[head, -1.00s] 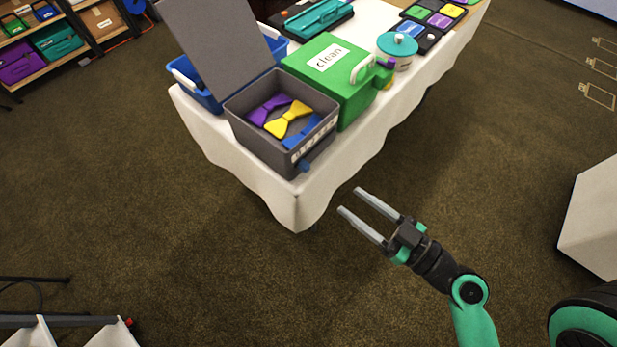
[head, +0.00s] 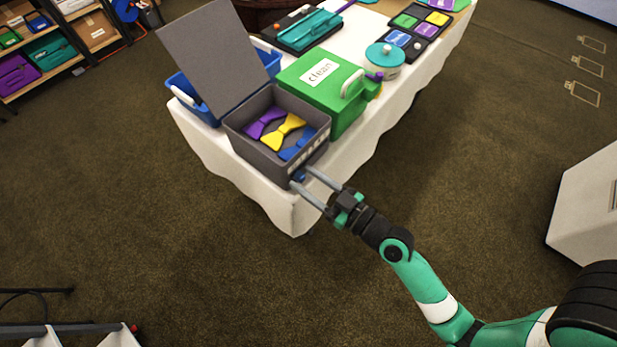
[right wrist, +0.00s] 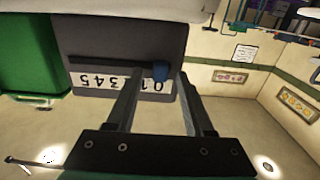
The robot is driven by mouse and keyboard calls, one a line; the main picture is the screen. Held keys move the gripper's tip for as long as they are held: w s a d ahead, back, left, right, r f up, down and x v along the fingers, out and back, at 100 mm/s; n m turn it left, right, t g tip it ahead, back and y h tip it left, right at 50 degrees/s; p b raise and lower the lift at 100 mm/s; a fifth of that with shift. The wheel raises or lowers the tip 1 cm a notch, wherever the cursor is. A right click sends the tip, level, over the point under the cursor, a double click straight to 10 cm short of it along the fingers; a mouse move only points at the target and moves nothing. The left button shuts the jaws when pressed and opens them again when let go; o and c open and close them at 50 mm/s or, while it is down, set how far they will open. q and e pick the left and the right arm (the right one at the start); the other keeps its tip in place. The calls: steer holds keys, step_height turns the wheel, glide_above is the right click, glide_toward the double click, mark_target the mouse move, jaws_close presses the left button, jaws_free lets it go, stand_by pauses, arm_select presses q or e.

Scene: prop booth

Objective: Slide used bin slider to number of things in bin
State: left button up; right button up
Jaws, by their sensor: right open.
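The grey used bin (head: 235,132) stands at the near table corner with its lid (head: 215,55) raised. In it lie a purple bow tie (head: 262,122), a yellow bow tie (head: 283,131) and a blue bow tie (head: 297,145). Its blue slider knob (right wrist: 160,72) sits at the 0-1 end of the white number strip (right wrist: 95,81), which shows upside down in the right wrist view. My right gripper (head: 301,177) is open at the bin's front, its fingers on either side of the knob; contact cannot be told. My left gripper is not in view.
A green bin labelled clean (head: 318,88) stands beside the grey bin. A blue tub (head: 180,88) is behind the raised lid. A white and teal pot (head: 384,62) is farther along the table (head: 205,150). The floor in front is clear.

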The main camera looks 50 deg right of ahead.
steer(key=shift+c, duration=0.3)
jaws_close()
stand_by(1.1)
